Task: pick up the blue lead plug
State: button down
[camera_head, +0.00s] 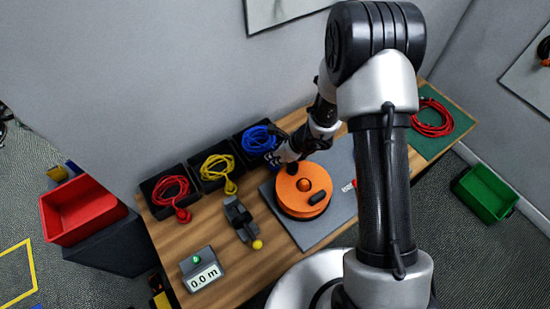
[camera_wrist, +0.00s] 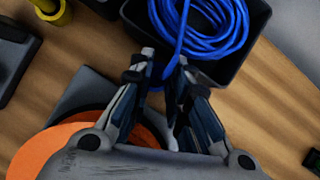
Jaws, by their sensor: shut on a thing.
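The blue lead (camera_head: 258,138) lies coiled in the rightmost black bin at the back of the table. It also fills the bin at the top of the wrist view (camera_wrist: 212,25), and one strand runs down from the coil to between my fingers. My gripper (camera_head: 277,159) is at the front edge of this bin. In the wrist view my gripper (camera_wrist: 165,60) is shut on the blue lead plug, with blue showing between the fingers. The plug itself is mostly hidden by the fingers.
An orange reel (camera_head: 290,205) sits on a grey mat just in front of my gripper. Bins with a yellow lead (camera_head: 216,168) and a red lead (camera_head: 170,188) stand to the left. A dark clamp-like device (camera_head: 238,217) and a "0.0 m" display (camera_head: 202,275) are nearer the front.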

notch_tip(320, 180, up, 20)
jog(key=p, duration=0.9)
jog(key=shift+p, duration=0.4)
